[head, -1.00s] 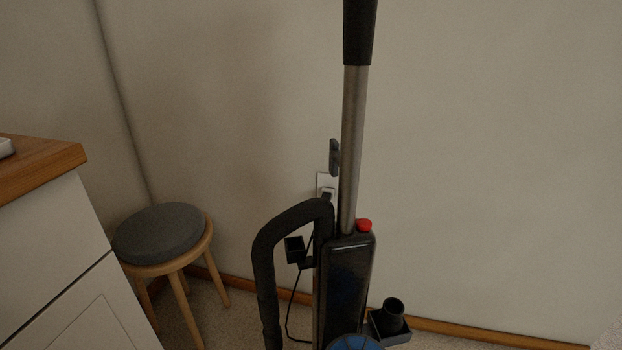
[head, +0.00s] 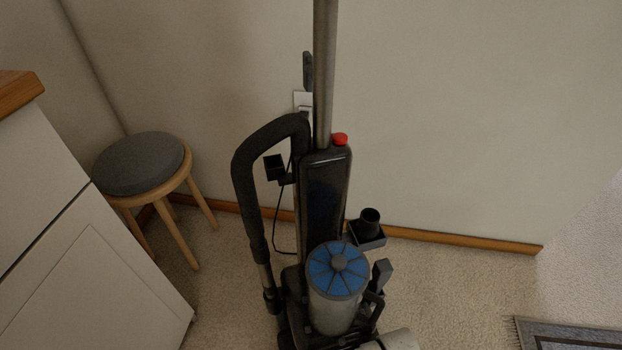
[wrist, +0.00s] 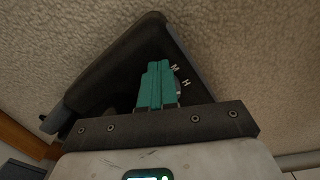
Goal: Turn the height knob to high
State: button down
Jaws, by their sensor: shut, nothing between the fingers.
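The upright vacuum cleaner (head: 325,190) stands on the carpet against the wall in the head view, with a blue-topped canister (head: 338,275) low on its front. In the wrist view, a dark housing (wrist: 125,75) carries the white letters M and H. A small greyish piece, apparently the height knob (wrist: 179,87), shows beside those letters, partly hidden by my fingers. My gripper (wrist: 157,66) has its teal fingers together in front of the housing, just left of the letters. I cannot tell whether the fingertips touch the knob. The knob's setting is not readable.
A round stool (head: 140,165) and a white cabinet (head: 80,240) stand left of the vacuum. A cord runs from the wall outlet behind it. Carpet to the right is clear up to a rug (head: 575,336) at the lower right corner.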

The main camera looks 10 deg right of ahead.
jog(key=shift+a, duration=0.25)
jog(key=shift+d+r+p, duration=0.1)
jog(key=shift+d+p, duration=0.05)
jog(key=shift+p, duration=0.15)
jog(key=shift+s+d, duration=0.1)
jog(key=shift+d, duration=0.1)
jog(key=shift+r+p, duration=0.15)
jog(key=shift+p, duration=0.15)
jog(key=r+p, duration=0.2)
jog(key=p, duration=0.1)
jog(key=r+p, duration=0.3)
jog(key=shift+s+d+r, duration=0.1)
jog(key=shift+d+r, duration=0.1)
jog(key=shift+r, duration=0.1)
